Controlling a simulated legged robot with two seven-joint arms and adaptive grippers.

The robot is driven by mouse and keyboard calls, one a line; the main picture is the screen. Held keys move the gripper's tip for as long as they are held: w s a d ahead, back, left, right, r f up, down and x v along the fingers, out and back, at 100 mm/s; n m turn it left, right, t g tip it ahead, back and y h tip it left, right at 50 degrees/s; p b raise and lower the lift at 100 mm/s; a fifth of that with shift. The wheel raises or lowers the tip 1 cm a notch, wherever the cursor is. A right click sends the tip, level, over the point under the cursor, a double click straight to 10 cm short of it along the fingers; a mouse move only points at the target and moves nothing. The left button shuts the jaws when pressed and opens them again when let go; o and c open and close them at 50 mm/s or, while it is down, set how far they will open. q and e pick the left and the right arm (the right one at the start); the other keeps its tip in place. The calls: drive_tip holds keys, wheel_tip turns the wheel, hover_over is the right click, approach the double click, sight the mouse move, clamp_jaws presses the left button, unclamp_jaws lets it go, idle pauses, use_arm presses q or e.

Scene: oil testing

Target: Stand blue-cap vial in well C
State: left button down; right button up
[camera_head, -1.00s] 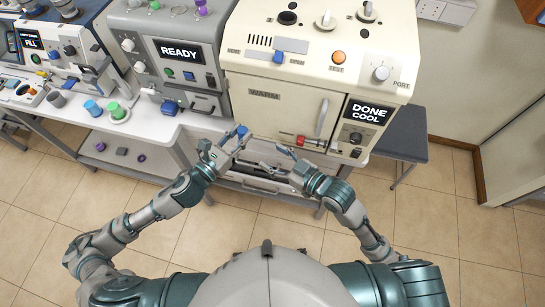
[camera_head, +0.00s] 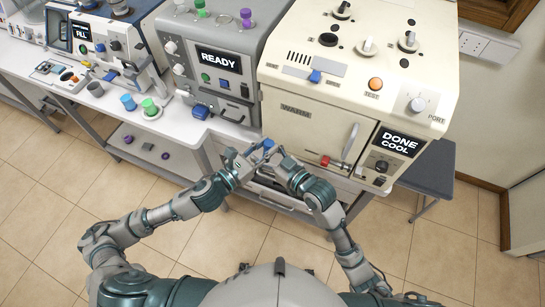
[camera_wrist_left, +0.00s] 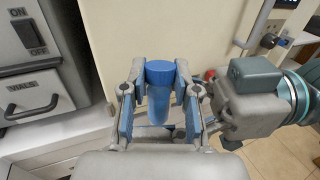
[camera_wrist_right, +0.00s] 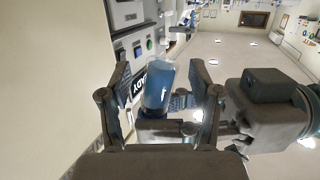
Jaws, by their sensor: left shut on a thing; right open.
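The blue-cap vial (camera_wrist_left: 159,88) stands roughly upright between the fingers of my left gripper (camera_wrist_left: 160,108), which is shut on it. Its blue cap shows in the head view (camera_head: 268,144), in front of the cream machine. My right gripper (camera_wrist_right: 163,90) is open, its fingers to either side of the vial's blue body (camera_wrist_right: 159,84), with gaps visible. The cream machine (camera_head: 300,95) has a dark round hole (camera_head: 328,39) on top and several white-knobbed pieces beside it. No well letter is legible, so I cannot tell which is C.
The grey READY machine (camera_head: 215,60) stands left of the cream one. A blue cup (camera_head: 128,102) and a green-topped piece (camera_head: 149,106) sit on the white bench. A red piece (camera_head: 325,161) is at the cream machine's lower front. A grey stool (camera_head: 420,170) stands right.

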use_arm(q)
drive_tip(key=shift+d, duration=0.1)
use_arm(e)
drive_tip(key=shift+c, duration=1.4)
clamp_jaws()
use_arm(q)
drive_tip(key=c, duration=0.8)
unclamp_jaws()
